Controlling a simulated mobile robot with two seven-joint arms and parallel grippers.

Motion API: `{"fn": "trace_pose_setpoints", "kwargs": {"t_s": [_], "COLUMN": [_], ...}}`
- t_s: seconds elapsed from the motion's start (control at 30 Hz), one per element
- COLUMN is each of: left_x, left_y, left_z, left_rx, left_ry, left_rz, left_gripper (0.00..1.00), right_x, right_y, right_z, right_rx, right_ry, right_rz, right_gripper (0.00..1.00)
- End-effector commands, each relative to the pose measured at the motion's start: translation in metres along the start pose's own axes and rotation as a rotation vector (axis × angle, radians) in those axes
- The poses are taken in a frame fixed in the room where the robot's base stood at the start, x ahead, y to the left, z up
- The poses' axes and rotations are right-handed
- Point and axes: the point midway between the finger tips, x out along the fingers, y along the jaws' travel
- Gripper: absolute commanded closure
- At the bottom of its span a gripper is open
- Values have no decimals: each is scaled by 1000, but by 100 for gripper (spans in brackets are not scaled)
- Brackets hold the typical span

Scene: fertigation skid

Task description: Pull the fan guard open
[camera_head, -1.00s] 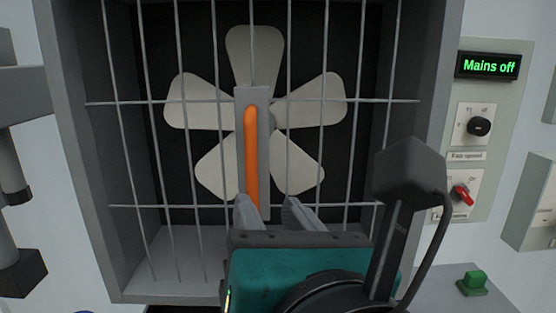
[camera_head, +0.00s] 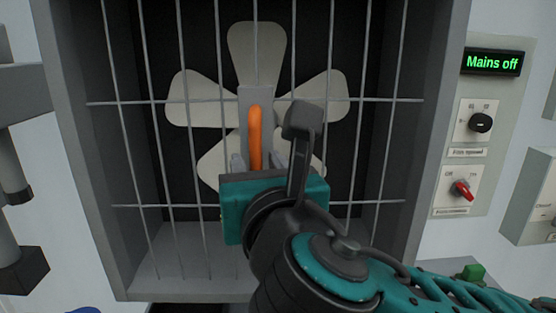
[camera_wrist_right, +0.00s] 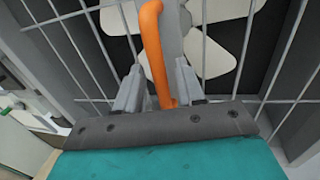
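The fan guard (camera_head: 140,102) is a grid of thin grey bars across a grey housing. It appears shut. Its upright orange handle (camera_head: 255,130) sits on a grey plate at the middle and also shows in the right wrist view (camera_wrist_right: 155,50). My right gripper (camera_head: 255,160) is at the handle's lower part, one finger on each side. In the right wrist view the fingers (camera_wrist_right: 158,84) are apart, with gaps beside the handle. The gripper body hides the handle's lower end in the head view. My left gripper is not in view.
A pale fan (camera_head: 257,50) stands behind the bars. The housing's side wall (camera_head: 436,120) rises at right. Beyond it is a panel with a "Mains off" display (camera_head: 492,62), a black knob (camera_head: 480,122) and a red switch (camera_head: 461,190). A green part (camera_head: 470,271) lies low right.

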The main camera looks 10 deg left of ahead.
Motion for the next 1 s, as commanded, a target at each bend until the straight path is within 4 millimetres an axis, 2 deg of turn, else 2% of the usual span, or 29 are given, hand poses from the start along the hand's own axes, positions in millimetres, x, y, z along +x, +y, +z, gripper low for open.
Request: {"fn": "trace_pose_setpoints", "kwargs": {"t_s": [0.13, 0.47, 0.87, 1.0], "left_x": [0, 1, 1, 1], "left_y": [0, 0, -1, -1], "left_z": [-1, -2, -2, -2], "left_rx": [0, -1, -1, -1], "left_ry": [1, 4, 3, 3], "left_rz": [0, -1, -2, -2], "left_gripper": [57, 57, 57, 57], "right_x": [10, 13, 13, 13], "right_y": [0, 0, 0, 0], "right_z": [0, 0, 0, 0], "right_rx": [1, 1, 1, 1], "right_ry": [0, 0, 0, 0], "right_rz": [0, 1, 0, 0], "right_gripper": [62, 62, 100, 100]}}
